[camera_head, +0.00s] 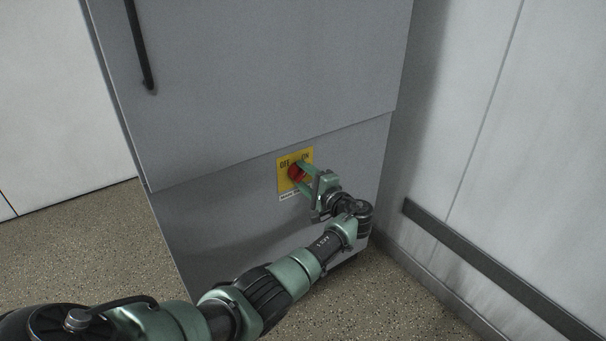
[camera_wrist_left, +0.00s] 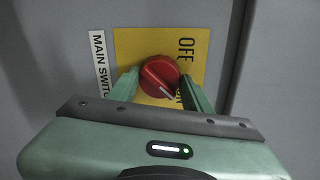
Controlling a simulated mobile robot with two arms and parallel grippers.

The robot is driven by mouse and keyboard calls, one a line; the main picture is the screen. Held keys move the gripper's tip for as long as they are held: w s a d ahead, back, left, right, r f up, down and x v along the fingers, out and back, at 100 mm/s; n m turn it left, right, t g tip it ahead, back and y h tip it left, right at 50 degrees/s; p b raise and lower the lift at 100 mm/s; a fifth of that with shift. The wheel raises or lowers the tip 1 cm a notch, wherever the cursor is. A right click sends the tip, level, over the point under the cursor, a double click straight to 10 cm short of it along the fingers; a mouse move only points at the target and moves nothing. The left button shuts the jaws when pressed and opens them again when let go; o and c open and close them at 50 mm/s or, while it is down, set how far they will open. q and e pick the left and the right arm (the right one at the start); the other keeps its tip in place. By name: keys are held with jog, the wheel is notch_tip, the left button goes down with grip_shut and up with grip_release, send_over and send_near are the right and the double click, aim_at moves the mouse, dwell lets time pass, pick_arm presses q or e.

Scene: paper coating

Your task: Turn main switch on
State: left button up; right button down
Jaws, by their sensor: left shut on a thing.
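The main switch is a red round knob (camera_head: 296,172) on a yellow plate (camera_head: 283,178) low on the grey cabinet. The plate carries the words OFF and ON. In the left wrist view the knob (camera_wrist_left: 158,74) sits between the green fingers of my left gripper (camera_wrist_left: 160,80), which is shut on it. A pale mark on the knob points to the lower right there, toward the ON side; the ON word is partly hidden by a finger. A white MAIN SWITCH label (camera_wrist_left: 99,65) runs beside the plate. My right gripper is in neither view.
The grey cabinet (camera_head: 260,80) has a black handle (camera_head: 140,45) on its upper door. A pale wall with a dark rail (camera_head: 480,262) stands close on the right. Speckled floor (camera_head: 75,240) is clear at the left.

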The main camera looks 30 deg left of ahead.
pick_arm(q)
jog(key=shift+m, duration=0.3)
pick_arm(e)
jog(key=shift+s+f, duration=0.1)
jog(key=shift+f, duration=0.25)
pick_arm(q)
jog(key=o, duration=1.4)
jog(key=shift+c, duration=0.2)
jog(key=shift+s+d, duration=0.1)
jog(key=shift+d, duration=0.2)
jog(key=p+v, duration=0.1)
jog(key=v, duration=0.6)
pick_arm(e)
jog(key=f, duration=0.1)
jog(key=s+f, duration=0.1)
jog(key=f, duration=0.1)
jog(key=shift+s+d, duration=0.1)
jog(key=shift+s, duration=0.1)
pick_arm(q)
jog(key=shift+d+f, duration=0.1)
jog(key=shift+d, duration=0.05)
